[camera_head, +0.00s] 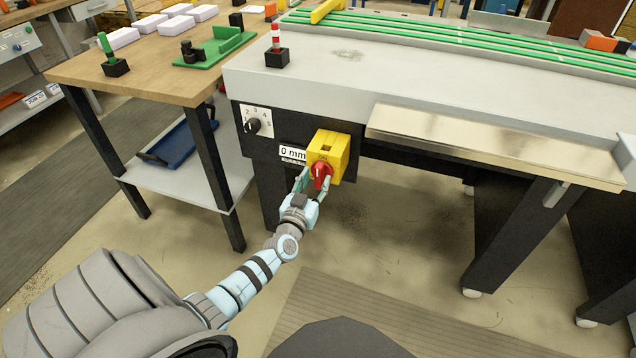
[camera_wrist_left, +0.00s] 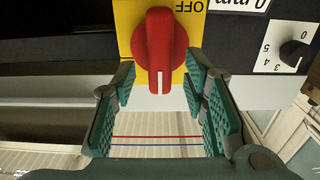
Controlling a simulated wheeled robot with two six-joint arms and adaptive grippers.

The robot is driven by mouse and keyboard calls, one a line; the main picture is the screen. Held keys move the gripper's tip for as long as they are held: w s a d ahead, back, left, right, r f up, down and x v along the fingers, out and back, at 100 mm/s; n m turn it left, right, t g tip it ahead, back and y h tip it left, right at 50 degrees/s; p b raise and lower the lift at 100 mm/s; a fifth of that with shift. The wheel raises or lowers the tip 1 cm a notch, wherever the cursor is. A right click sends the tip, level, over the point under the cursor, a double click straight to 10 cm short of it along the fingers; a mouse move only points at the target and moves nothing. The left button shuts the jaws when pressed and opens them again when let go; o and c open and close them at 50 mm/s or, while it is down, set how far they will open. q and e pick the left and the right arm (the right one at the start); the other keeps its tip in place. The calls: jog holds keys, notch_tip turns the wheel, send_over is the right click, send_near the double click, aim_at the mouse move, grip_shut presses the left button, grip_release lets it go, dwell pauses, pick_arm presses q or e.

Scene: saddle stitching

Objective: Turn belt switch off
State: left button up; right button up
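The belt switch is a red rotary knob (camera_head: 321,171) on a yellow box (camera_head: 331,146) fixed to the front of the grey machine. In the left wrist view, which is upside down, the red knob (camera_wrist_left: 160,45) sits on the yellow plate (camera_wrist_left: 126,24). Its white mark points away from the OFF label (camera_wrist_left: 188,6). My left gripper (camera_head: 313,184) is at the knob; in the wrist view its teal fingers (camera_wrist_left: 160,80) are open, one on each side of the knob, with visible gaps. My right gripper is not in view.
A numbered black dial (camera_head: 253,126) and a "0 mm" display (camera_head: 293,153) sit left of the box. A metal ledge (camera_head: 480,146) juts out at the right. A wooden table (camera_head: 160,75) stands at the left. Floor below the box is clear.

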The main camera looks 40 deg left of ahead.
pick_arm(q)
jog(key=shift+w+a+f, duration=0.15)
jog(key=shift+w+a, duration=0.05)
jog(key=shift+w, duration=0.45)
jog(key=shift+w+a, duration=0.1)
jog(key=shift+w, duration=0.25)
grip_shut()
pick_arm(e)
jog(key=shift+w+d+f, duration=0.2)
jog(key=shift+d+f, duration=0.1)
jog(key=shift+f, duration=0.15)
